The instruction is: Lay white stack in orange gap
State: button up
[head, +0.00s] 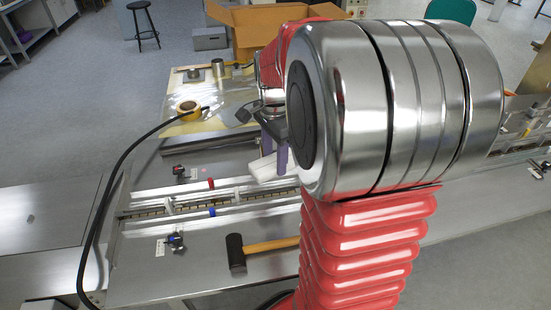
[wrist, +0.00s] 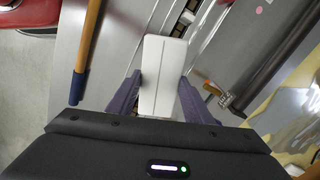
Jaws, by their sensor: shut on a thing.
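The white stack (wrist: 160,65) is a long, pale block with a thin line along its length. My gripper (wrist: 160,97) has its purple fingers shut on its two sides in the wrist view. In the head view the stack (head: 265,168) is partly hidden by my arm, and the purple fingers (head: 276,153) are beside it, over the conveyor. The conveyor channel (head: 170,208) runs across the bench with a red marker (head: 211,183) and a blue marker (head: 212,212) on its rails. I cannot make out an orange-marked gap; my arm hides the channel's right part.
A mallet (head: 262,246) lies in front of the channel. A tape roll (head: 187,110) sits on film behind it. Small clamp-like fittings (head: 176,241) stand on the bench. A black cable (head: 112,165) arches at left. A cardboard box (head: 250,25) stands behind.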

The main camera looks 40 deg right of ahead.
aim_at(272, 168)
dwell(0.4)
jog(key=shift+w+a+f+m, duration=0.1)
jog(key=shift+w+f+m, duration=0.1)
jog(key=shift+f+m, duration=0.85)
jog(key=shift+w+f+m, duration=0.2)
jog(key=shift+f+m, duration=0.75)
jog(key=shift+f, duration=0.1)
jog(key=shift+f, duration=0.1)
jog(key=shift+f, duration=3.2)
jog(key=o, duration=1.1)
